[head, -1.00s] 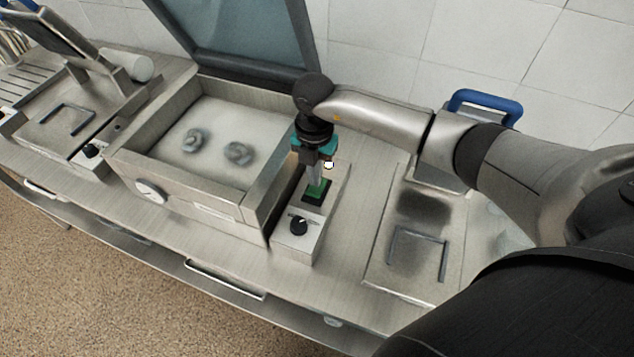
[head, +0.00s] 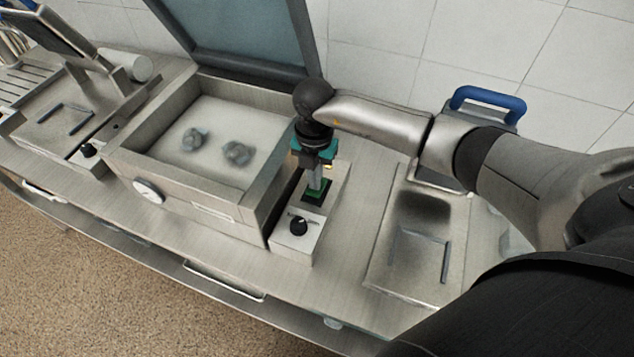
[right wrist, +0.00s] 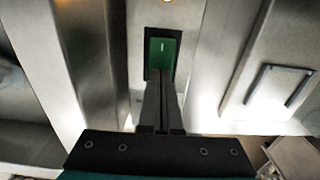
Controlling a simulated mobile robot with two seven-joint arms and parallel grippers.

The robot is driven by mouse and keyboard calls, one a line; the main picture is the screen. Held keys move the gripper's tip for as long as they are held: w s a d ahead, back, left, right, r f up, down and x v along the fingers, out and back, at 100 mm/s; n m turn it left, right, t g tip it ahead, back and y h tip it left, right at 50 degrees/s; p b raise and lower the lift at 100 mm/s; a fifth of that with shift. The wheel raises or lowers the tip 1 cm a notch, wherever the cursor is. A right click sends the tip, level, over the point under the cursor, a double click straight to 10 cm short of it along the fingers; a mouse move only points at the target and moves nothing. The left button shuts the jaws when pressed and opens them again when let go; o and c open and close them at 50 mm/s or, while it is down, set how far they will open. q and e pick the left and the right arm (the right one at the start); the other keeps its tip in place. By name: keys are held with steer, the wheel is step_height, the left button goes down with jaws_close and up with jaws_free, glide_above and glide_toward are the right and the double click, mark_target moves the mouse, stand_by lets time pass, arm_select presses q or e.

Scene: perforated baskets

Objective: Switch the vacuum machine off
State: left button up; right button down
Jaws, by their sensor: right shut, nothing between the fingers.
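The vacuum machine (head: 185,187) is a steel box with its lid (head: 245,38) raised and a round gauge on its front. On its right side stands a narrow steel control box (head: 297,248) with a black knob (head: 299,226) and a green rocker switch (head: 317,190) in a black frame. The switch also shows in the right wrist view (right wrist: 162,52). My right gripper (head: 315,186) is shut and empty, pointing down with its fingertips at the switch. In the right wrist view the fingertips (right wrist: 160,72) overlap the switch's near part; contact is unclear. My left gripper is out of view.
Two grey lumps (head: 237,153) lie in the machine's chamber. To the right is a steel plate (head: 385,275) with a bracket and a blue handle (head: 488,100) behind it. A second device (head: 60,120) with its own knob stands at the left.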

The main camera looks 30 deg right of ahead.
steer(key=shift+f+b, duration=0.4)
steer(key=shift+f, duration=0.1)
steer(key=shift+r+p, duration=0.85)
step_height(320, 180, up, 6)
steer(key=p, duration=0.4)
steer(key=shift+f+p, duration=0.25)
steer(key=shift+p, duration=0.1)
steer(key=shift+f, duration=0.1)
steer(key=shift+s, duration=0.1)
